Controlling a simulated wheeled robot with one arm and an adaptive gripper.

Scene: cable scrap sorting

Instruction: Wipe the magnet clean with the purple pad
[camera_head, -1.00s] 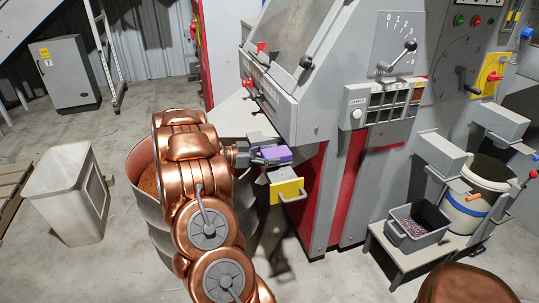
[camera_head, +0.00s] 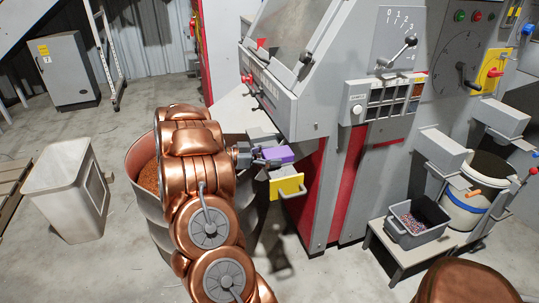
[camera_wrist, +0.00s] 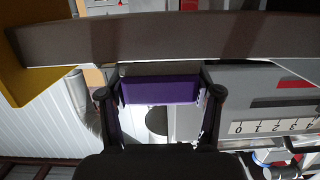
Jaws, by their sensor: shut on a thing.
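My gripper (camera_wrist: 160,98) is shut on the purple pad (camera_wrist: 160,90), which sits between its two fingers in the wrist view. The purple pad also shows in the head view (camera_head: 277,154), in front of the machine. The magnet appears to be the grey bar (camera_wrist: 160,38) across the top of the wrist view, with a yellow plate (camera_wrist: 25,78) at one end. In the head view the yellow plate with its handle (camera_head: 287,187) is just below the pad. The pad is close alongside the bar; I cannot tell whether they touch.
The grey machine (camera_head: 320,120) stands directly beyond the gripper. A drum with copper-coloured scrap (camera_head: 146,178) is beside my arm. A white bin (camera_head: 65,195) is at the left. A grey tray of bits (camera_head: 418,235) sits on a low stand at the right. Floor is clear between.

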